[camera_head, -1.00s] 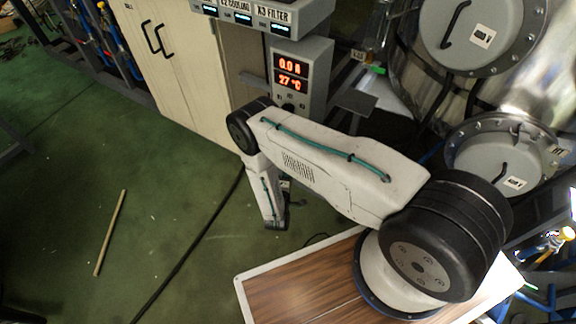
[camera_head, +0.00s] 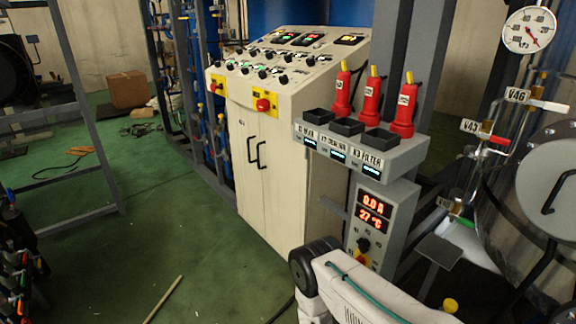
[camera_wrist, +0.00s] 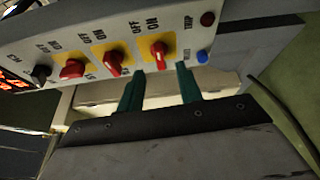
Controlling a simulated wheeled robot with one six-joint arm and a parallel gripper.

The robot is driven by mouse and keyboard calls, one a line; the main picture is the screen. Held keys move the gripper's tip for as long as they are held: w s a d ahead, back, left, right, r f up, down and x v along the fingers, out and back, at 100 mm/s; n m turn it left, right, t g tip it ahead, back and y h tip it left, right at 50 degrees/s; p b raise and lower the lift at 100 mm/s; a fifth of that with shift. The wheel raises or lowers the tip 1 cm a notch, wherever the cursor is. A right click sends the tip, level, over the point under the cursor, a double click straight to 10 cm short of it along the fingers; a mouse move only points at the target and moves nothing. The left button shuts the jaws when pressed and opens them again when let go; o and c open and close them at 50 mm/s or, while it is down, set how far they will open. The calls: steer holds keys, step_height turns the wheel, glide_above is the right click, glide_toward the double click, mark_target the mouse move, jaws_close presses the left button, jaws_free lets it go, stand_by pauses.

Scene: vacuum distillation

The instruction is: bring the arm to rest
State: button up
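My gripper (camera_wrist: 160,78) shows in the wrist view as two dark green fingers held apart, with nothing between them. The fingertips are close to a panel (camera_wrist: 105,45) with red rotary switches on yellow plates; I cannot tell whether they touch it. In the head view only my arm's upper part shows at the bottom right, in front of the display box (camera_head: 372,215) that reads 0.0 A and 27 °C. My gripper is out of the head view.
A cream control cabinet (camera_head: 275,185) stands in the middle. A shelf unit (camera_head: 365,155) holds several red plugs (camera_head: 372,95) in a row. A steel vessel (camera_head: 505,215) with valves is at the right. Open green floor (camera_head: 120,240) lies at the left, with a thin stick (camera_head: 163,300) on it.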

steer(key=s+d+r+n+g+h, duration=0.1)
steer(key=s+d+r+g+h, duration=0.3)
steer(key=s+d+g+h, duration=0.15)
steer(key=s+d+r+m+g, duration=0.1)
steer(key=r+m+g, duration=0.1)
steer(key=r+g, duration=0.5)
steer(key=s+d+r+m+g, duration=0.1)
steer(key=s+r+m+g, duration=0.1)
steer(key=r, duration=0.9)
steer(key=s+d+r+m+g, duration=0.1)
steer(key=r+m+g, duration=0.1)
steer(key=r+g, duration=0.45)
steer(key=s+a+r+m+t+y, duration=0.1)
steer(key=s+r+y, duration=0.4)
steer(key=r, duration=0.6)
steer(key=s+a+r+m+t+y, duration=0.2)
steer(key=s+r+m+t+y, duration=0.1)
steer(key=s+r, duration=0.5)
steer(key=s+a+r+m+t+y, duration=0.2)
steer(key=s+r+y, duration=0.5)
steer(key=r, duration=0.8)
steer(key=shift+s+m+t, duration=0.35)
steer(key=shift+m+t, duration=0.25)
steer(key=shift+m, duration=0.1)
steer(key=shift+a+r, duration=0.1)
